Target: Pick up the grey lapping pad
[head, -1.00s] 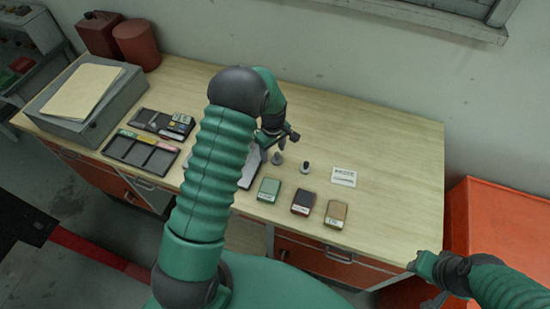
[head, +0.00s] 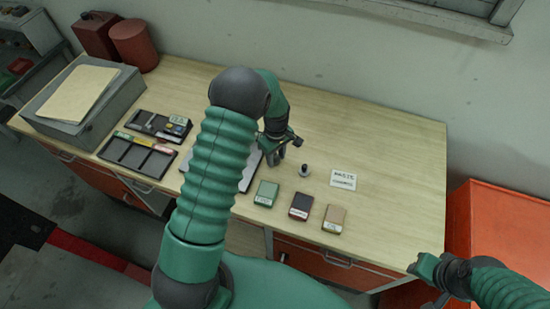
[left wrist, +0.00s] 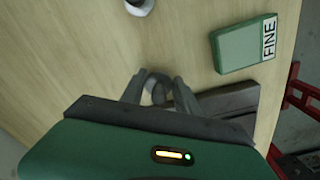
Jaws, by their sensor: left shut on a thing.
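The grey lapping pad (left wrist: 158,84), a small grey knob-like piece, sits between the fingertips of my left gripper (left wrist: 160,82) in the left wrist view. The gripper is shut on it, low over the wooden bench; the fingers hide part of the pad. In the head view my left gripper (head: 278,152) reaches down just left of a second small knob (head: 305,170), which stands free on the bench. My right gripper (head: 428,268) is off the bench's right front corner, and its jaws are not clear.
A green block marked FINE (head: 266,193), a dark block (head: 301,206) and a tan block (head: 334,218) line the front. A white card (head: 343,179) lies behind them. A dark compartment tray (head: 128,150) is at left. The bench's back right (head: 390,150) is clear.

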